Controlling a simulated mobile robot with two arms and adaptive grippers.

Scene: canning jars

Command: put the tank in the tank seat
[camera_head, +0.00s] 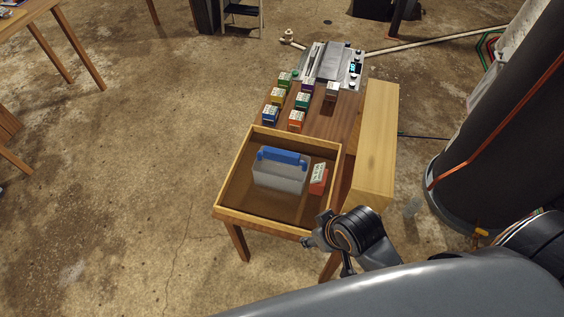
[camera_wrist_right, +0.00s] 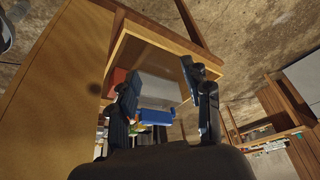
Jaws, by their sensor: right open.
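The tank (camera_head: 279,177) is a translucent box with a blue top and handle (camera_head: 283,156). It stands upright in a shallow wooden tray (camera_head: 226,190) at the near end of the table. In the right wrist view the tank (camera_wrist_right: 158,88) shows beyond and between the fingers, with its blue top (camera_wrist_right: 156,116) below it. My right gripper (camera_wrist_right: 162,74) is open and empty, apart from the tank. In the head view my right gripper (camera_head: 308,243) is by the tray's near right corner. A grey machine (camera_head: 328,63) stands at the table's far end; I cannot make out the tank seat. My left gripper is not in view.
A red box (camera_head: 318,178) stands in the tray, just right of the tank. Several small coloured boxes (camera_head: 296,120) stand between tray and machine. A pale wooden block (camera_head: 377,140) runs along the table's right side. A large dark cylinder (camera_head: 490,130) stands farther right.

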